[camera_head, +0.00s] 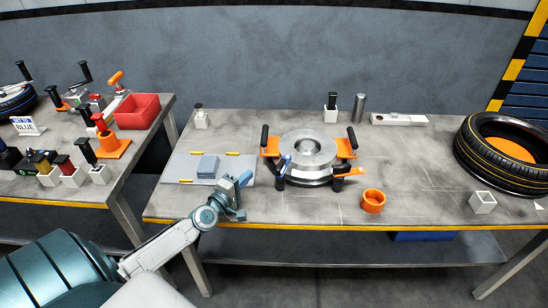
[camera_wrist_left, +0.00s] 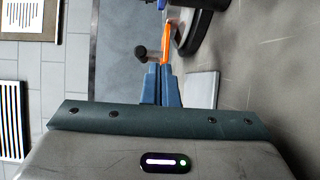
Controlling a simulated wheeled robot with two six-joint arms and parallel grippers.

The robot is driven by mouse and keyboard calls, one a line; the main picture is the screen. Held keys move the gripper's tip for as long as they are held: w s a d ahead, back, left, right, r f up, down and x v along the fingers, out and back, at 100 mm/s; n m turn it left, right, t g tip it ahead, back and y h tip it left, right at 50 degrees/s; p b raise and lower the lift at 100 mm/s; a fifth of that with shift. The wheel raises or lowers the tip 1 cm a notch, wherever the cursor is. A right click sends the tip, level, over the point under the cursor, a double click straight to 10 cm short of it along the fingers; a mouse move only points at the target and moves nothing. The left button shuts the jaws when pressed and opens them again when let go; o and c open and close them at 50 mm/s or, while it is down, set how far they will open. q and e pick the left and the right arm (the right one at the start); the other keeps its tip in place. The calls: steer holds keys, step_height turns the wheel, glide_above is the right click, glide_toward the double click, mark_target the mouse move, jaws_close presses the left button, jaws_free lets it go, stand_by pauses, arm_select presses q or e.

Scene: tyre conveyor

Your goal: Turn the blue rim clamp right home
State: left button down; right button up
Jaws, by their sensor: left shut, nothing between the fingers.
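The blue rim clamp (camera_head: 285,163) is at the front left of a round metal rim (camera_head: 308,149) on the workbench. It stands upright, with a dark lower part; I cannot tell how far it is turned. A bit of blue shows at the top edge of the left wrist view (camera_wrist_left: 162,4), beside an orange part (camera_wrist_left: 169,42). My left gripper (camera_head: 243,180) is to the left of the clamp and apart from it. Its blue fingers (camera_wrist_left: 160,86) are together, with nothing between them. My right gripper is out of view.
Orange clamps with black handles (camera_head: 345,172) sit around the rim. A grey mat with a blue-grey block (camera_head: 207,167) lies to the left. An orange cup (camera_head: 373,201), a white holder (camera_head: 482,202) and a tyre (camera_head: 470,155) stand to the right. Bare bench lies in front.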

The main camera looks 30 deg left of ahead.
mark_target(283, 163)
arm_select(q)
steer(key=shift+w+r, duration=0.3)
steer(key=shift+w, duration=0.2)
steer(key=w, duration=0.7)
steer(key=shift+w+f+b, duration=0.15)
steer(key=shift+w+b, duration=0.2)
steer(key=shift+w, duration=0.05)
steer(key=d, duration=0.1)
steer(key=w+d+p, duration=0.1)
steer(key=shift+d+r+p, duration=0.2)
steer(key=shift+d+p, duration=0.1)
steer(key=shift+d, duration=0.1)
steer(key=shift+w+d+f, duration=0.1)
steer(key=shift+w+d, duration=0.05)
steer(key=shift+d, duration=0.4)
